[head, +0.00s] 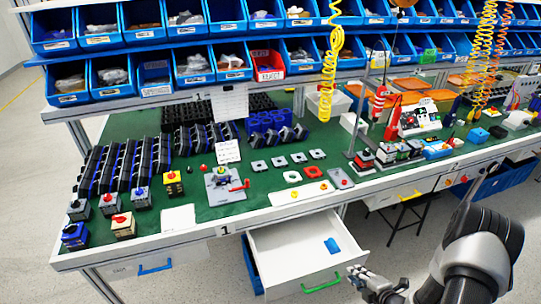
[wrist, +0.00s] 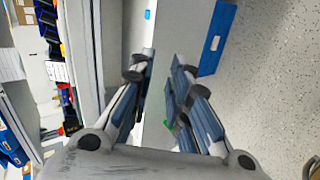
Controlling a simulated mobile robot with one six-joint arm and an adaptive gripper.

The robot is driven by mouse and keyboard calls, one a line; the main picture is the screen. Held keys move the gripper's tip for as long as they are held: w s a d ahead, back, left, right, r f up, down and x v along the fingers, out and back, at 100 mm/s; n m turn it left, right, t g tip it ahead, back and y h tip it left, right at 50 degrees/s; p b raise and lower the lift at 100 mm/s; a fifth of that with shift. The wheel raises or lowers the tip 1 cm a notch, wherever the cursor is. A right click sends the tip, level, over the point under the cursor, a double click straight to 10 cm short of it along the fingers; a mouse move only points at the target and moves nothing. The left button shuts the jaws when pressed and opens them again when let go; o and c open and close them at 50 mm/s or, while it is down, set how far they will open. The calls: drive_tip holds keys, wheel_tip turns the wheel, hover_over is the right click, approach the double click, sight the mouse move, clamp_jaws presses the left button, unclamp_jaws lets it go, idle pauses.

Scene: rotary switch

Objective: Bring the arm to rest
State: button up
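My gripper (head: 378,286) is in front of the workbench, just right of the green handle (head: 322,284) of an open white drawer (head: 290,262). In the wrist view my gripper (wrist: 162,58) has its two fingers apart, with nothing held between them. A bit of the green handle (wrist: 168,124) shows between the fingers, partly hidden by the right one. I cannot tell how far the fingers are from the drawer front. My arm reaches in from the lower right of the head view.
The drawer holds a small blue item (head: 331,245). The green bench top (head: 265,205) above carries switch boxes, including a red-knobbed one (head: 122,224), and a grey fixture (head: 222,186). Blue bins (head: 145,76) line the back. Grey floor (head: 420,258) is open at the lower right.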

drive_tip(key=w+d+r+m+g+h, duration=0.1)
drive_tip(key=w+d+r+m+h, duration=0.1)
drive_tip(key=r, duration=0.6)
drive_tip(key=w+d+r+m+g+h, duration=0.1)
drive_tip(key=w+r+m, duration=0.15)
drive_tip(key=r, duration=0.55)
drive_tip(key=s+a+r+m+g+h, duration=0.1)
drive_tip(key=s+a+r+m, duration=0.15)
drive_tip(key=r, duration=0.45)
drive_tip(key=s+a+r+m+h, duration=0.1)
drive_tip(key=s+r+m, duration=0.15)
drive_tip(key=r, duration=0.55)
drive_tip(key=s+a+r+m+g, duration=0.1)
drive_tip(key=s+a+r+m, duration=0.2)
drive_tip(key=s+a, duration=0.2)
drive_tip(key=s+a+r+m+g+y, duration=0.1)
drive_tip(key=s+a+r+m, duration=0.3)
drive_tip(key=s, duration=0.7)
drive_tip(key=s+a+r+m+g+y, duration=0.1)
drive_tip(key=s+a+r+m, duration=0.3)
drive_tip(key=s+a, duration=0.2)
drive_tip(key=s, duration=0.2)
drive_tip(key=shift+s, duration=0.3)
